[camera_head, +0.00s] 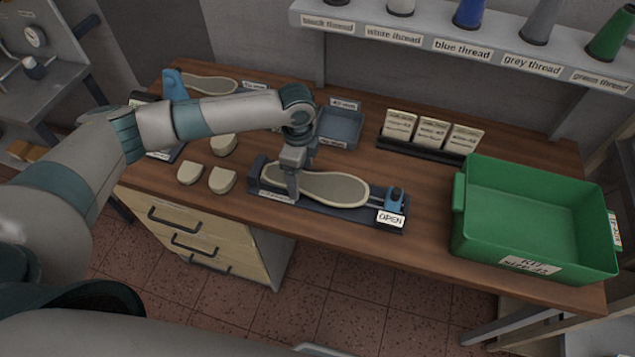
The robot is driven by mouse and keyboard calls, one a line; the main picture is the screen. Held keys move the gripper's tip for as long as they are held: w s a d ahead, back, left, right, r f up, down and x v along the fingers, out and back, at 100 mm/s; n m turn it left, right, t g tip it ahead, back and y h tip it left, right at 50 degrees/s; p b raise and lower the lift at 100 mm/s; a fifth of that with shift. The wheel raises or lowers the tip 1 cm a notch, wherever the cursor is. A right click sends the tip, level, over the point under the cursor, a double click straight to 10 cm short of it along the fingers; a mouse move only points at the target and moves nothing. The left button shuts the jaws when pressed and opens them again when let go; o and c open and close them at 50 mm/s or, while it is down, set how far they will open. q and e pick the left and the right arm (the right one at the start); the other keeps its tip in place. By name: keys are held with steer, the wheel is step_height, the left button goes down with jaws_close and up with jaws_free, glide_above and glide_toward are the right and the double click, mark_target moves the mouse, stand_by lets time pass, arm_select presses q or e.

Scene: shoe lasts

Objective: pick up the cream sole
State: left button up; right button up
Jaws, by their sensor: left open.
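Another pale sole (212,85) lies at the back left beside a blue part. My right gripper is not in view.
Cream heel pieces (222,180) lie left of the fixture. A small grey-blue tray (341,128) and a rack of cards (432,132) stand behind it. A large green crate (460,215) stands at right. Thread cones stand on a shelf (420,40) at the back.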

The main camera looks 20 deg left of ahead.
mark_target(305, 180)
arm_select(q)
steer(key=shift+f, duration=0.25)
stand_by(0.6)
steer(key=shift+c, duration=0.4)
steer(key=c, duration=1.2)
steer(key=shift+o, duration=0.2)
steer(key=shift+r, duration=0.15)
steer(key=shift+r+b, duration=0.35)
steer(key=r+b, duration=0.1)
steer(key=r, duration=0.1)
steer(key=d+r+b, duration=0.1)
steer(key=shift+w+r, duration=0.15)
steer(key=shift+r, duration=0.2)
steer(key=d+r+b, duration=0.1)
steer(key=d+r, duration=0.1)
steer(key=d, duration=0.1)
steer(key=w+d+r+b, duration=0.1)
steer(key=d+r, duration=0.1)
steer(key=d, duration=0.1)
steer(key=w+d+r+b, duration=0.1)
steer(key=d+r+b, duration=0.1)
steer(key=d, duration=0.1)
steer(key=shift+w+d, duration=0.2)
steer(key=shift+w, duration=0.05)
steer(key=shift+c, duration=0.2)
steer(key=shift+w+d+r, duration=0.1)
steer(key=shift+d+r, duration=0.35)
